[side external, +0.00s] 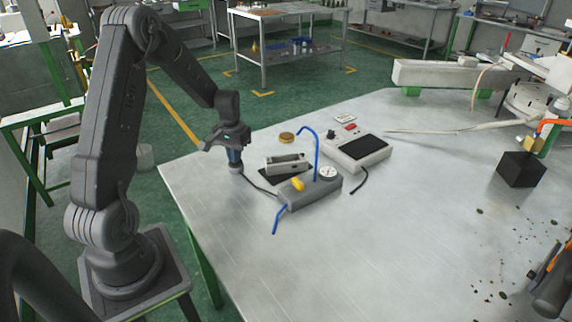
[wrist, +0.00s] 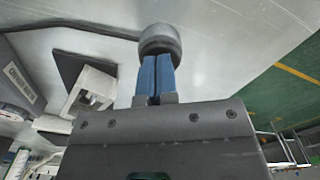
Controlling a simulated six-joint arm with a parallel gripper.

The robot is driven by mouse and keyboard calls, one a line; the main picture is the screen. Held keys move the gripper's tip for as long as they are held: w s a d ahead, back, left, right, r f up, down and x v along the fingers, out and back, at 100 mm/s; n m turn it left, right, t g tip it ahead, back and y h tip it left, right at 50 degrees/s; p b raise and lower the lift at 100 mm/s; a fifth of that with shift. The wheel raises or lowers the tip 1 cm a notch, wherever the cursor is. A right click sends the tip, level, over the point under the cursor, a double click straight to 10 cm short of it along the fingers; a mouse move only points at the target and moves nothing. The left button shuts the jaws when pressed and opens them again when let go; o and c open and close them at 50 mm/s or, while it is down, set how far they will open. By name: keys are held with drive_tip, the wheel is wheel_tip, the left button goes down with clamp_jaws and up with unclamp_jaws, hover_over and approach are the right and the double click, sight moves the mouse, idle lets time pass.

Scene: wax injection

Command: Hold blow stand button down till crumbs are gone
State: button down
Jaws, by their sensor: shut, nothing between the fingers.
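My gripper (side external: 235,160) points down near the table's far left corner, its blue fingers shut together with nothing between them. Below its tips is a small round grey piece (side external: 236,169), with a dark cable running to the grey box; it looks like the stand's button. In the wrist view, the shut fingers (wrist: 157,75) meet or overlap this round grey piece (wrist: 160,38); I cannot tell whether it is pressed down. The grey box (side external: 313,195) carries a yellow part, a round gauge and a bent blue tube. I cannot make out crumbs at the stand.
A pale device (side external: 286,164) on a dark mat and a control unit (side external: 357,150) stand close to the box. A black block (side external: 519,169) is at the right. Dark specks (side external: 480,211) lie on the right tabletop. The table's front middle is clear.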

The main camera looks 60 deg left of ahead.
idle(0.5)
drive_tip(key=shift+r, duration=3.05)
drive_tip(key=d+r+m+t, duration=0.1)
drive_tip(key=d+r+m, duration=0.1)
drive_tip(key=d+r, duration=0.7)
drive_tip(key=s+d+r+m+t, duration=0.2)
drive_tip(key=s+d+r, duration=0.1)
drive_tip(key=s+d, duration=0.4)
drive_tip(key=s+d+r+m+t, duration=0.2)
drive_tip(key=s+d, duration=0.5)
drive_tip(key=d, duration=0.5)
drive_tip(key=shift+s+d+r+t, duration=0.2)
drive_tip(key=shift+s+r+t, duration=0.15)
drive_tip(key=shift+r, duration=0.3)
drive_tip(key=c, duration=1.8)
unclamp_jaws()
